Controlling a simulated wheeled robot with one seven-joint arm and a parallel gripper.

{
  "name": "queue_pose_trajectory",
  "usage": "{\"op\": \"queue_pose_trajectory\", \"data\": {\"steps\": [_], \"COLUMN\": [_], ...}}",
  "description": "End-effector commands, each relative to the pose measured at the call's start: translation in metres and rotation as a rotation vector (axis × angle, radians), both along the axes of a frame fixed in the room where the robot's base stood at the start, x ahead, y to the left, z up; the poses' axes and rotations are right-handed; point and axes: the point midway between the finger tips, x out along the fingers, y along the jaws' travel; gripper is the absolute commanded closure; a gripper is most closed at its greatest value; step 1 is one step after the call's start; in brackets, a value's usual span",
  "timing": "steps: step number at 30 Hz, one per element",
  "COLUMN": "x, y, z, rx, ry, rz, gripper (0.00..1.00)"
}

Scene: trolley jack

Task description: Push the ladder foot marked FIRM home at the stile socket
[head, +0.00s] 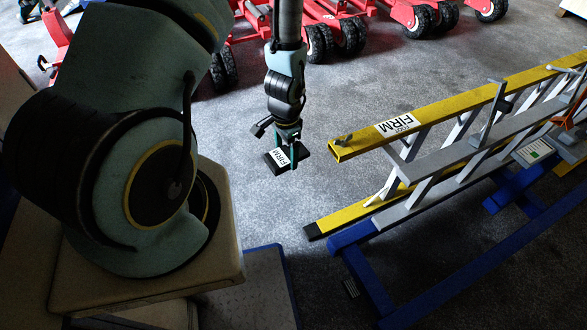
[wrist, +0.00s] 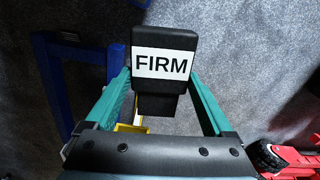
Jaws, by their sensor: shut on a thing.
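The black ladder foot with a white FIRM label (head: 279,157) is held in my gripper (head: 287,138), in the air left of the ladder. In the wrist view the foot (wrist: 165,64) sits between the two teal fingers of my gripper (wrist: 163,95), label facing the camera. The upper yellow stile (head: 455,101) carries a FIRM label, and its open end, the stile socket (head: 341,150), faces left toward the foot with a clear gap between. The lower yellow stile (head: 350,218) has a black foot (head: 312,231) on its end. In the wrist view a bit of yellow shows below the held foot, partly hidden.
The ladder lies on its side on a blue stand (head: 362,275). Clamps and an orange item (head: 572,112) sit at its right. Red trolley jacks with black wheels (head: 320,40) line the back. Grey floor (head: 330,105) is clear between them and the ladder.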

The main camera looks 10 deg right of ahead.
Motion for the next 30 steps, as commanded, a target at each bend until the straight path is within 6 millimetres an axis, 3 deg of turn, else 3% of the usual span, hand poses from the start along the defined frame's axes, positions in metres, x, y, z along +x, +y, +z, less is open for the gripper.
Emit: {"op": "queue_pose_trajectory", "data": {"steps": [1, 6, 20, 30], "x": [-0.008, -0.021, -0.022, -0.016], "y": [-0.006, -0.015, -0.011, -0.041], "z": [-0.012, -0.023, -0.022, -0.022], "rx": [-0.001, -0.006, -0.006, -0.007], "ry": [0.003, 0.006, 0.007, 0.006], "rz": [-0.046, -0.125, -0.126, -0.129], "gripper": [0.78, 0.78, 0.78, 0.78]}}
